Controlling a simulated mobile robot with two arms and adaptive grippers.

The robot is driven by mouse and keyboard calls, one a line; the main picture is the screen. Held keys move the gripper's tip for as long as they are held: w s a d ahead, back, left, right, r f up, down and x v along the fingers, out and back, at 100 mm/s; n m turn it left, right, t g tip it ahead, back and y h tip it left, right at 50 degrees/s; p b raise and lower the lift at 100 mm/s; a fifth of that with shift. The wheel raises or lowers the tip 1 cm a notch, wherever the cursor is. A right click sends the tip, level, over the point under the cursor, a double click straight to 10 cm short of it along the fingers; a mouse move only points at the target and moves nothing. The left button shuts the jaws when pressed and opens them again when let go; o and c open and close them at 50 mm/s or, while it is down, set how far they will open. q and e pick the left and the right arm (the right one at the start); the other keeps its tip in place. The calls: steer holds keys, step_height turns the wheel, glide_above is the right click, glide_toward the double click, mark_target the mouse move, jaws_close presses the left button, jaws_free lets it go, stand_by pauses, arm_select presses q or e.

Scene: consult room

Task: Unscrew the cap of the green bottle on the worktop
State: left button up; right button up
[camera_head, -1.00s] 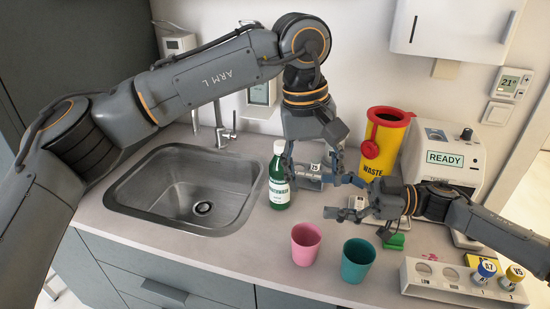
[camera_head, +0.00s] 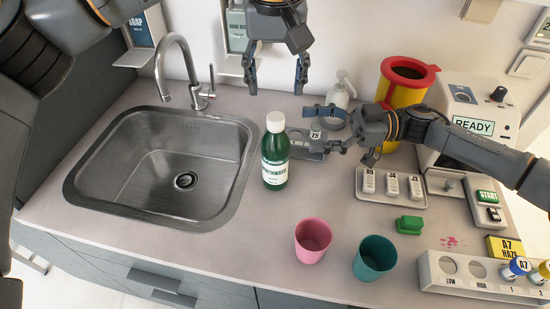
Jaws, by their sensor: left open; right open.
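The green bottle (camera_head: 276,160) stands upright on the worktop, right of the sink. It has a white label, and its white cap (camera_head: 275,122) is on top. My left gripper (camera_head: 275,88) is open and empty, pointing down, and appears above and behind the cap in the picture, clear of it. My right gripper (camera_head: 314,128) is open, its fingers pointing left towards the bottle's upper part from the right, with a gap between fingertips and bottle. It partly hides a grey tray-like item behind it.
The sink (camera_head: 170,165) and tap lie left. A pink cup (camera_head: 312,240) and a teal cup (camera_head: 374,257) stand in front. A yellow waste bin (camera_head: 403,90), a white dispenser bottle (camera_head: 341,92), a tray with small labelled containers (camera_head: 391,187) and a machine (camera_head: 465,125) crowd the right.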

mark_target(278, 147)
arm_select(q)
steer(key=shift+f, duration=0.1)
arm_select(e)
step_height(278, 147, down, 6)
steer(key=r, duration=0.1)
steer(key=a, duration=0.7)
steer(key=shift+s, duration=0.2)
arm_select(q)
steer(key=shift+w, duration=0.1)
arm_select(e)
steer(key=shift+w+a, duration=0.1)
steer(key=shift+a, duration=0.15)
jaws_close()
arm_select(q)
steer(key=shift+t, duration=0.9)
steer(key=s+r, duration=0.1)
steer(key=r, duration=0.1)
steer(key=s+r, duration=0.1)
steer(key=shift+s+r, duration=0.35)
steer(key=shift+c, duration=0.2)
steer(key=x, duration=1.2)
